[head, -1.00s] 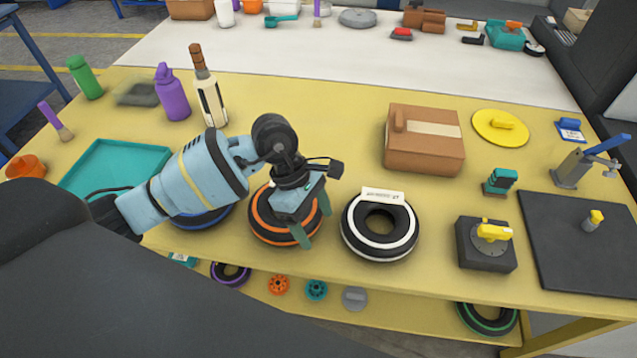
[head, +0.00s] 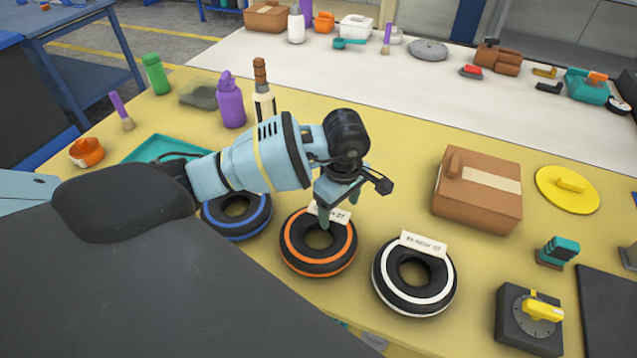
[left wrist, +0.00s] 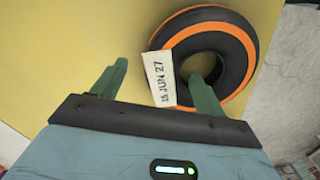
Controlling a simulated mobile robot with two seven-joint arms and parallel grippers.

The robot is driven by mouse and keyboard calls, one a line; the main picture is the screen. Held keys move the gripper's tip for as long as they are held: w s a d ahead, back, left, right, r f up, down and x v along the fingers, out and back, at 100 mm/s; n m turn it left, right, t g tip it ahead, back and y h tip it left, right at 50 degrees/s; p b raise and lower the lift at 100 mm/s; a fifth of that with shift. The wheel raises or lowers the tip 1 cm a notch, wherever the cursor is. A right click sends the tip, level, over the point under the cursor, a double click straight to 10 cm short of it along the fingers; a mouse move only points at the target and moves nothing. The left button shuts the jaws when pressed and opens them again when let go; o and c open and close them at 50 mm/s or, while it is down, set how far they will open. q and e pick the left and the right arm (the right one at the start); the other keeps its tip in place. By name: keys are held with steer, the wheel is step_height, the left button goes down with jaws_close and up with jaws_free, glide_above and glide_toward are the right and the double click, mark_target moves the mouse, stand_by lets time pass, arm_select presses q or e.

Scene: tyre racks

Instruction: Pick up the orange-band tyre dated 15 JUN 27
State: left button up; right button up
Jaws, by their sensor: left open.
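The orange-band tyre (head: 318,262) lies flat on the yellow table. Its white tag (left wrist: 159,76) reads 15 JUN 27 in the left wrist view, where the tyre (left wrist: 238,55) is at the upper right. My left gripper (head: 339,207) is open and empty at the tyre's far side, by the tag. In the left wrist view one finger of my left gripper (left wrist: 162,84) overlaps the tyre's hole and the other is outside the ring, past the tag. I cannot tell whether the finger is inside the hole or above it. My right gripper is not in view.
A blue-band tyre (head: 237,222) lies to the left and a white-band tyre (head: 414,280) to the right, both close by. A brown box (head: 478,195) stands right of the gripper.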

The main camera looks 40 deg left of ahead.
mark_target(338, 217)
arm_select(q)
step_height(338, 217, down, 4)
steer(key=shift+s+r, duration=0.15)
steer(key=shift+r, duration=0.05)
steer(key=shift+f, duration=0.65)
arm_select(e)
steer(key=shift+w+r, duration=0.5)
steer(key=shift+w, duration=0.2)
arm_select(q)
steer(key=shift+c, duration=0.2)
steer(key=c, duration=1.3)
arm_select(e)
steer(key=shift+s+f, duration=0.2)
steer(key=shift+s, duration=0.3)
arm_select(q)
steer(key=shift+a+r, duration=0.1)
steer(key=shift+r, duration=0.05)
